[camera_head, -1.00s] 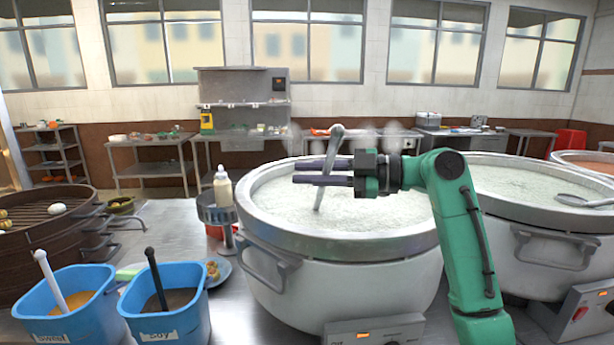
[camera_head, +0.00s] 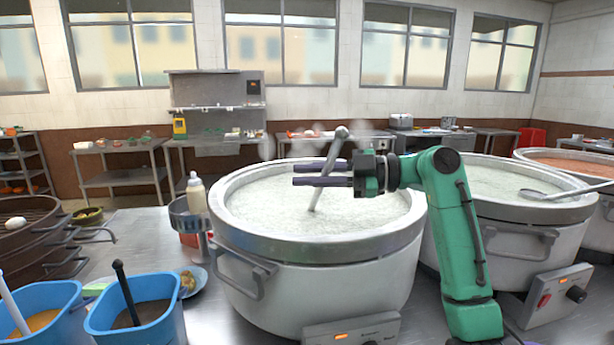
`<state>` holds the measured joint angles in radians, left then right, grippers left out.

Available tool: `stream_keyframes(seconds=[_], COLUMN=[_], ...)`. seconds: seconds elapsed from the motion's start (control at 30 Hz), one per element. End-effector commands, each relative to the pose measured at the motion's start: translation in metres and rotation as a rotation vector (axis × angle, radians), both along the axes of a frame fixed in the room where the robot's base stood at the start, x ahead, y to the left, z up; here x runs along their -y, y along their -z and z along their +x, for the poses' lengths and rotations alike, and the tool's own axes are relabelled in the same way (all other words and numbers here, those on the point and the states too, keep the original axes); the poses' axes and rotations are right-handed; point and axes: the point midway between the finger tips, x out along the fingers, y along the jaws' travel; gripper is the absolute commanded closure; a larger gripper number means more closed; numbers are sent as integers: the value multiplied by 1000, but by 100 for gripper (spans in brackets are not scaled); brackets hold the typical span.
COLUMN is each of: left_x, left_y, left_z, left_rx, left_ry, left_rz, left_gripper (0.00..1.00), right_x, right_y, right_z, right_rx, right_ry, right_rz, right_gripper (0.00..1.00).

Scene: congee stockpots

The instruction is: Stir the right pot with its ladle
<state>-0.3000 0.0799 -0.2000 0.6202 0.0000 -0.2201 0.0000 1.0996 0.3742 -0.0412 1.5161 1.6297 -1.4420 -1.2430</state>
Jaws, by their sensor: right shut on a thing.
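My right gripper (camera_head: 320,174) is shut on the handle of a metal ladle (camera_head: 333,158). The ladle stands tilted in the large white pot (camera_head: 315,285) at the centre, its top end leaning right. Its lower end is hidden in the pale congee (camera_head: 265,200). The fingers are above the congee, over the middle of the pot. A second large white pot (camera_head: 515,252) stands to the right, with another ladle (camera_head: 545,194) resting across its right rim. My left gripper is out of view.
Blue tubs (camera_head: 160,335) with dark and orange sauce stand at the front left. A bottle (camera_head: 196,192) in a metal holder is close to the central pot's left side. A pot of orange food (camera_head: 570,162) is at the far right. Bare counter (camera_head: 145,235) shows at left.

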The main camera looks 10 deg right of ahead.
Motion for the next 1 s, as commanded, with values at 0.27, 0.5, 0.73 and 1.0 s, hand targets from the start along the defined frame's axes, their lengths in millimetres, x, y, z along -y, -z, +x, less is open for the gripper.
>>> stream_keyframes(seconds=[0.27,0.5,0.73,1.0], left_x=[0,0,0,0], left_y=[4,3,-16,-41], left_z=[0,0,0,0], left_rx=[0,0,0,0], left_ry=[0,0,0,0], left_rz=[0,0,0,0], left_gripper=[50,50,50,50], right_x=[0,0,0,-1], right_y=[-4,-4,-27,-59], right_z=[-3,-3,-3,-3], right_rx=[21,20,21,21], right_ry=[-1,-1,-1,-2], right_rz=[0,1,0,0], right_gripper=[100,100,100,100])
